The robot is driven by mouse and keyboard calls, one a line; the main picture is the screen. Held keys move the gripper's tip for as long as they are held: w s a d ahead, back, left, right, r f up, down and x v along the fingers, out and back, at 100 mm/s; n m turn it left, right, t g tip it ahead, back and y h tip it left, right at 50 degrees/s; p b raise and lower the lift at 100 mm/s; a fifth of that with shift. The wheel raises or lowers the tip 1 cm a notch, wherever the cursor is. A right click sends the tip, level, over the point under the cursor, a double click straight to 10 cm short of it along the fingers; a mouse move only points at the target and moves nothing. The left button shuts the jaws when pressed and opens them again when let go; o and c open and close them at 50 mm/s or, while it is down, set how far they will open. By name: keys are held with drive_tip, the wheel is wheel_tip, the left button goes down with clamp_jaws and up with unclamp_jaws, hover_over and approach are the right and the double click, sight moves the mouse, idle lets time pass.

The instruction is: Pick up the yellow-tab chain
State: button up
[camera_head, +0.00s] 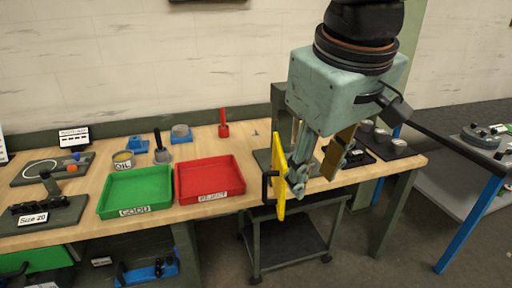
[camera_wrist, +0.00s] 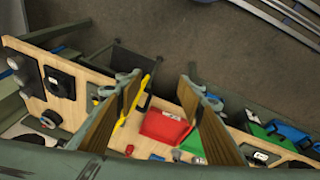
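My gripper (camera_head: 312,172) hangs over the front right of the workbench. In the wrist view my gripper (camera_wrist: 160,88) shows its two tan-padded fingers wide apart, with nothing between the pads. I cannot make out a chain with a yellow tab in either view. A yellow panel (camera_head: 279,178) with a black handle stands upright just left of my fingers in the head view. It also shows as a thin yellow strip (camera_wrist: 128,108) beside the left finger in the wrist view. I cannot tell whether it touches the finger. My gripper hides part of the bench behind it.
A green GOOD tray (camera_head: 108,207) and a red REJECT tray (camera_head: 240,184) lie on the bench left of my gripper. A Size 20 fixture (camera_head: 68,212) stands far left. A dark low cart (camera_head: 290,248) is below. Round dark parts (camera_head: 399,147) sit at right.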

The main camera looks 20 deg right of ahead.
drive_tip(key=w+d+f+n+h+p, duration=0.1)
drive_tip(key=w+d+n+p, duration=0.15)
drive_tip(key=w, duration=0.95)
drive_tip(key=w+d+f+n+g+h+p, duration=0.1)
drive_tip(key=w+n+p, duration=0.25)
drive_tip(key=w, duration=0.95)
drive_tip(key=w+d+f+n+h+p, duration=0.15)
drive_tip(key=w+n, duration=0.25)
drive_tip(key=w, duration=0.8)
drive_tip(key=w+d+f+n+p, duration=0.35)
drive_tip(key=w+f, duration=0.65)
drive_tip(key=w, duration=0.4)
drive_tip(key=d+f+n+g+h+p, duration=0.1)
drive_tip(key=d+f+g+p, duration=0.1)
drive_tip(key=d+f, duration=0.5)
wheel_tip(320, 180, down, 2)
drive_tip(key=shift+w+d+f+n+h, duration=0.15)
drive_tip(key=shift+w+f+n+h, duration=0.05)
drive_tip(key=shift+w+n+h, duration=0.2)
drive_tip(key=shift+x, duration=3.4)
drive_tip(key=shift+f, duration=0.1)
